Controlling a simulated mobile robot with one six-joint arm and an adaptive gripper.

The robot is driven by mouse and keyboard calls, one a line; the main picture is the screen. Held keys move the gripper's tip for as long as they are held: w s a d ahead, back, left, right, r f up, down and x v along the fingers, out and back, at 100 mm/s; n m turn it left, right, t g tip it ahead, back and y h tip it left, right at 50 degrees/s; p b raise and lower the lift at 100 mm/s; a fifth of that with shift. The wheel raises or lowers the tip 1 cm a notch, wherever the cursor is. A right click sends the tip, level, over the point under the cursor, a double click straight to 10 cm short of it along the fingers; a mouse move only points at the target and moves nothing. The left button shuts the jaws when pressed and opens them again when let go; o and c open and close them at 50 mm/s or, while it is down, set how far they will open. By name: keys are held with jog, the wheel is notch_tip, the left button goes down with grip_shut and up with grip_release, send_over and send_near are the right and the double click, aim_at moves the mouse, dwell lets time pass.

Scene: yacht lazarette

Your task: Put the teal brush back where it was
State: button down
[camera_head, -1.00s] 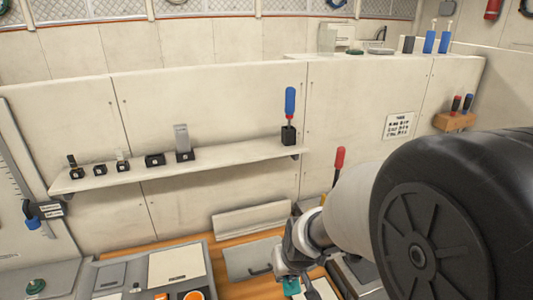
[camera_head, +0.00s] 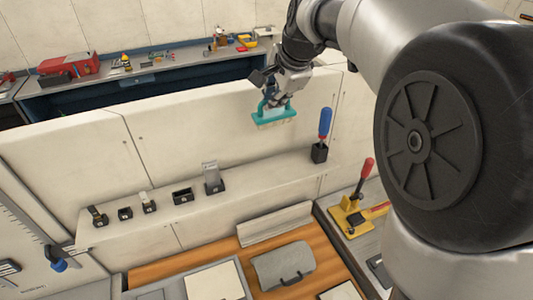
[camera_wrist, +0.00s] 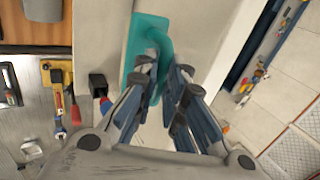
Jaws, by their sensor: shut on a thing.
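The teal brush (camera_head: 273,116) has a teal handle and a pale bristle side facing down. My gripper (camera_head: 276,98) is shut on its handle and holds it in the air, in front of or above the panel's top edge. In the wrist view the brush (camera_wrist: 131,38) extends ahead of my gripper (camera_wrist: 164,72), whose fingers partly hide the handle. Below it, a pale shelf (camera_head: 250,188) bears a row of small black holders. One black holder (camera_head: 183,197) looks empty; what the smallest ones hold is too small to tell.
A blue-and-red-handled tool (camera_head: 325,124) stands upright in a black holder at the shelf's right end. A grey piece (camera_head: 211,175) stands in another holder. A red-handled yellow clamp (camera_head: 350,215) is at lower right. A workbench (camera_head: 150,78) with tools lies behind the panel.

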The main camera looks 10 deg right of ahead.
jog(key=shift+w+r, duration=0.1)
jog(key=shift+r, duration=0.35)
notch_tip(320, 180, down, 20)
jog(key=b, duration=0.2)
jog(key=shift+r+b, duration=0.15)
jog(key=shift+b, duration=0.25)
jog(key=c, duration=2.1)
grip_release()
jog(key=o, duration=0.4)
jog(key=shift+o, duration=0.2)
